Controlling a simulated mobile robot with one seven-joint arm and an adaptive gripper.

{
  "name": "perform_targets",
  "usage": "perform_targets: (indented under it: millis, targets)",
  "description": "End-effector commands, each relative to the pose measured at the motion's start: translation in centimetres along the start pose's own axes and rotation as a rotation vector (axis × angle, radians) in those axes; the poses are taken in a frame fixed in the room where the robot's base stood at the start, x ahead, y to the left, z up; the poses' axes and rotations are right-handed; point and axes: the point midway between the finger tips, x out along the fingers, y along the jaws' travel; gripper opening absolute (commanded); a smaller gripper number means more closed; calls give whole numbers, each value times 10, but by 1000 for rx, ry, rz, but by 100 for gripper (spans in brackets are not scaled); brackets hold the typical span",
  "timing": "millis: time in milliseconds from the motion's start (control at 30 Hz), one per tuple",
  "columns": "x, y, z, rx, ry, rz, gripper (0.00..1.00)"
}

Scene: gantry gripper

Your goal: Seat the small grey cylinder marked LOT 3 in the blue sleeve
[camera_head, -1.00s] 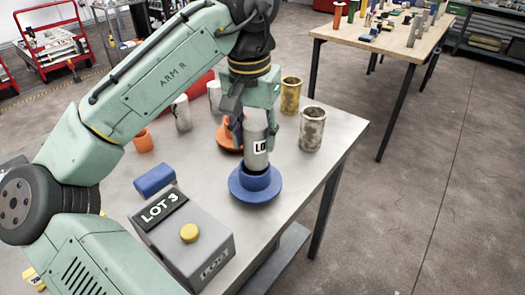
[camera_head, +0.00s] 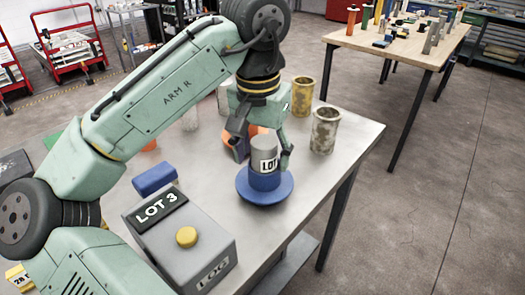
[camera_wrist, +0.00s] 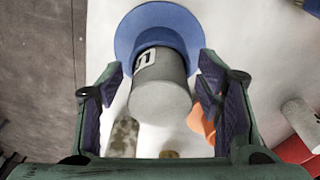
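The small grey cylinder (camera_head: 264,154) stands upright in the blue sleeve (camera_head: 265,188), its upper part and part of its black-and-white label showing above the rim. The sleeve has a wide round flange and rests on the grey table. My gripper (camera_head: 262,150) is open around the cylinder's upper part, with fingers apart on either side. In the wrist view, gaps show between both finger pads and the cylinder (camera_wrist: 160,88), and the blue flange (camera_wrist: 158,25) lies beyond it. How deep the cylinder reaches inside the sleeve is hidden.
A grey box (camera_head: 200,250) with a LOT 3 sign and yellow button stands in front left, a blue block (camera_head: 155,178) behind it. An orange sleeve (camera_head: 236,150) is partly hidden behind my gripper. Worn silver (camera_head: 324,130) and yellow (camera_head: 302,92) cylinders stand behind right.

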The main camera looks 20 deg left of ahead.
Motion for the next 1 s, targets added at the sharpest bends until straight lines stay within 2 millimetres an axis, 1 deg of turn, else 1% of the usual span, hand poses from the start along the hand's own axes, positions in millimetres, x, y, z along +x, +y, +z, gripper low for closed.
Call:
perform_targets:
  millis: [267,367,567,733,767,900,1000]
  targets:
    - [-2,0,0,0,1,0,61]
    - [-8,0,0,0,1,-1,61]
    - [-37,0,-1,-1,1,0,61]
    - [-74,-1,-1,-2,2,-3,61]
    - [-74,-1,0,-4,2,-5,61]
    - [-99,-1,0,-3,2,-4,61]
    - [-111,-1,0,-3,1,-3,61]
